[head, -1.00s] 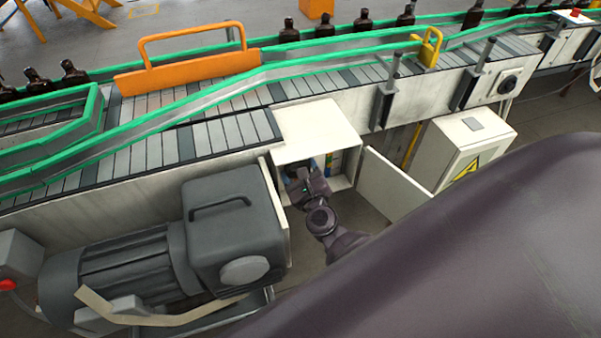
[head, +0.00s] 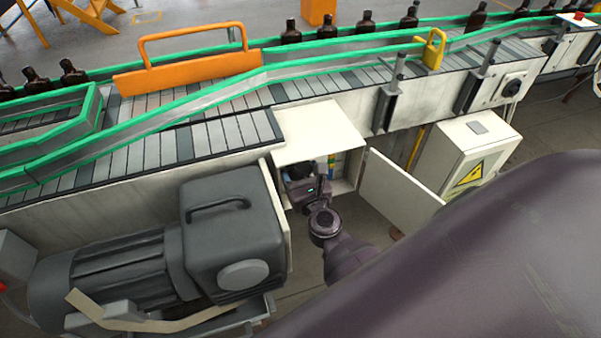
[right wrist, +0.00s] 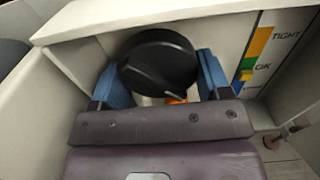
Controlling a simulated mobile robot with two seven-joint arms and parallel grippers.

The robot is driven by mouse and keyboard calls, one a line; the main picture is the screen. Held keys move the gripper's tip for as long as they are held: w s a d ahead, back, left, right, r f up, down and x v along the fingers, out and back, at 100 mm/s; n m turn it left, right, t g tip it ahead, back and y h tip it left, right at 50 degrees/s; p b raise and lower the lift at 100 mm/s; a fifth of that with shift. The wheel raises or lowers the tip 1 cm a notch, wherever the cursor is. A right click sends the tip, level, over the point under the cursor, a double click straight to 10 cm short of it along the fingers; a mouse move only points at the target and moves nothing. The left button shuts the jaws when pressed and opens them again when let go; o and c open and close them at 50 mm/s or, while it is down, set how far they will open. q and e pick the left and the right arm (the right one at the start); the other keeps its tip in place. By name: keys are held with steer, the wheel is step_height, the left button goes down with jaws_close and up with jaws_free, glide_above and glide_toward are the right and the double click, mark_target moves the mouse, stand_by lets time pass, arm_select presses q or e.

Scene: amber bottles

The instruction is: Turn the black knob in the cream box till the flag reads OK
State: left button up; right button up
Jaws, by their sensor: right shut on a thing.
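The cream box (head: 322,133) stands open under the conveyor, its door (head: 398,190) swung out to the right. My right gripper (head: 308,180) reaches into it from the front. In the right wrist view the black knob (right wrist: 158,63) sits between the two blue finger pads of my right gripper (right wrist: 160,80), which is shut on it. A small orange part (right wrist: 176,99) shows just under the knob. To the right is a colour scale (right wrist: 252,60), orange by TIGHT, green by OK, blue below. A small yellowish marker (right wrist: 244,76) lies near the OK band. My left gripper is out of view.
A grey motor (head: 225,235) stands close to the left of the box. A cream cabinet with a warning sign (head: 465,155) is to the right, beyond the door. The conveyor (head: 225,135) runs above, with brown bottles (head: 365,22) behind.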

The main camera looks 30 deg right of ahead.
steer(key=o, duration=0.6)
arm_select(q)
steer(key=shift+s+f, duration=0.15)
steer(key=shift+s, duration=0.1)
arm_select(e)
steer(key=shift+o, duration=0.2)
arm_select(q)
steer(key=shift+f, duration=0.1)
arm_select(e)
steer(key=shift+s, duration=0.1)
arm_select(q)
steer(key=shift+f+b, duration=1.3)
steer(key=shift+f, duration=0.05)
arm_select(e)
steer(key=v, duration=1)
steer(key=shift+s, duration=0.3)
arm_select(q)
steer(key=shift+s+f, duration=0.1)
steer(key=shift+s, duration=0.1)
